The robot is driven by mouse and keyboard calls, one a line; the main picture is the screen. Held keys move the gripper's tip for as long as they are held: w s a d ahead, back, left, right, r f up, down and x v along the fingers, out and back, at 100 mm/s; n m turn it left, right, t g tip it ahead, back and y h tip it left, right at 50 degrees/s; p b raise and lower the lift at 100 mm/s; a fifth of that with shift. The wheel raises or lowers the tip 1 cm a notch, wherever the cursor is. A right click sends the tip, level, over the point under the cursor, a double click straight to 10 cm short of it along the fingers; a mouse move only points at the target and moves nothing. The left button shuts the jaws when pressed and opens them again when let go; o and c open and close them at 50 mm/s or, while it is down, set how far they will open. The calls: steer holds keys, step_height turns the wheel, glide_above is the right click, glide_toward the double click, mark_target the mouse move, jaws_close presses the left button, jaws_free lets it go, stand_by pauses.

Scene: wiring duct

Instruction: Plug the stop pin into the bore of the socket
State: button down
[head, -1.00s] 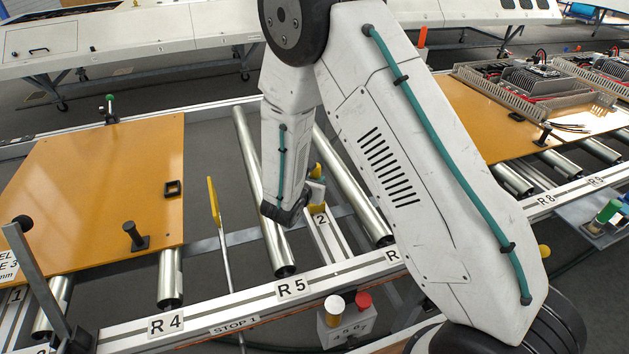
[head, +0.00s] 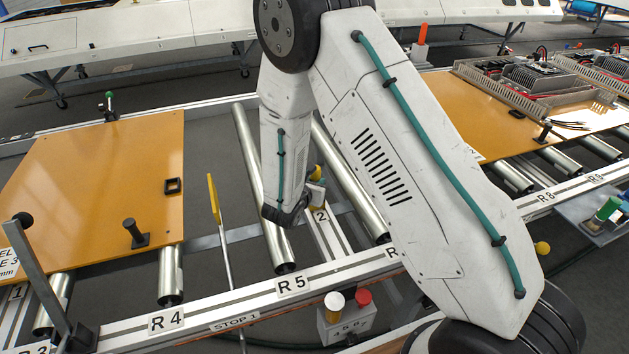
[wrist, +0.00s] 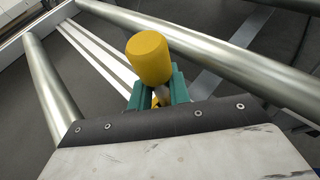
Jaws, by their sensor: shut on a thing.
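My gripper (wrist: 158,95) has teal jaws in the wrist view, shut on the stop pin, which has a thick yellow cylindrical head (wrist: 149,58). The head stands above the jaws, slightly tilted in the picture; a grey shank shows between them, and its lower end is hidden by my wrist. In the head view my arm covers most of the gripper, and a small yellow piece (head: 318,172) shows beside the wrist. Just below it is the rail end marked 2 (head: 320,215). I cannot make out the socket's bore in either view, nor whether the pin touches it.
Steel rollers (head: 265,190) flank the gripper. A yellow-tipped lever (head: 213,198) stands left of it, near the STOP 1 label. An orange panel (head: 90,190) lies at left. A button box (head: 347,318) sits below the front rail (head: 235,310).

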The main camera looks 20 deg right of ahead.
steer(key=shift+f, duration=1.05)
steer(key=c, duration=1.2)
jaws_free()
steer(key=shift+c, duration=0.2)
steer(key=v, duration=0.7)
steer(key=shift+s+a, duration=0.25)
steer(key=shift+s, duration=0.05)
steer(key=shift+r, duration=0.2)
